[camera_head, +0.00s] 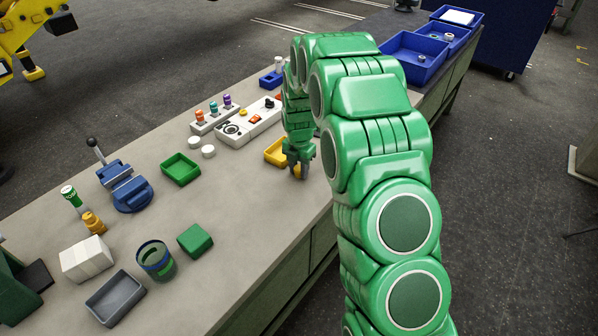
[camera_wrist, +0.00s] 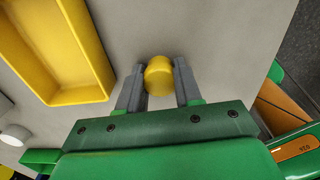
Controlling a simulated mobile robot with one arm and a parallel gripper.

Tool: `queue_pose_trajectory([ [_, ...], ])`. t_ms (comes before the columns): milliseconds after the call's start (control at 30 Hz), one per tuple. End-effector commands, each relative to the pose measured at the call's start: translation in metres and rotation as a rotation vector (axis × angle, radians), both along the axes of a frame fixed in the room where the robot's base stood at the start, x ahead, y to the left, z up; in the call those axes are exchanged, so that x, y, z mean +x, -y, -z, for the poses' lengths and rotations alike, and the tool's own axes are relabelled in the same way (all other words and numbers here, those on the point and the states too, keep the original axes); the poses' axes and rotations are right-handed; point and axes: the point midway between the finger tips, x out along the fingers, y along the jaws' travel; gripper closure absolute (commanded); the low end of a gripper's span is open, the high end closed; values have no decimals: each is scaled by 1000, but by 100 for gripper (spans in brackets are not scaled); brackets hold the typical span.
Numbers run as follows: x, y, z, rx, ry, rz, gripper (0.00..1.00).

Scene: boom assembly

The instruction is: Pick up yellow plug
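The yellow plug (camera_wrist: 159,73) is a short rounded yellow piece between the two grey fingers of my gripper (camera_wrist: 159,82) in the wrist view. The fingers meet it on both sides with no clear gap. In the head view my gripper (camera_head: 299,169) points down near the table's front edge, with the plug (camera_head: 298,172) low between its fingertips. The plug is at or very near the table top; its underside is hidden, so I cannot tell whether it touches.
A yellow tray (camera_head: 275,153) stands just left of my gripper. A white control box (camera_head: 247,122), white round caps (camera_head: 208,151) and a green tray (camera_head: 180,169) lie further left. A blue vise (camera_head: 126,188) stands beyond.

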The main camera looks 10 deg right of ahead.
Motion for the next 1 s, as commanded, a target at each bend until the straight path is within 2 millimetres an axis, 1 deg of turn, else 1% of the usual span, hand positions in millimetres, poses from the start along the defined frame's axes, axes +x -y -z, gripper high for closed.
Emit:
queue_pose_trajectory([
  [33, 0, 0, 0, 0, 0, 0, 74],
  [167, 0, 0, 0, 0, 0, 0, 94],
  [200, 0, 0, 0, 0, 0, 0, 95],
  [433, 0, 0, -1, 0, 0, 0, 95],
  [533, 0, 0, -6, 0, 0, 0, 95],
  [667, 0, 0, -20, 1, 1, 1, 95],
  [733, 1, 0, -32, 2, 3, 1, 95],
  [1000, -22, 1, -57, 1, 2, -1, 95],
])
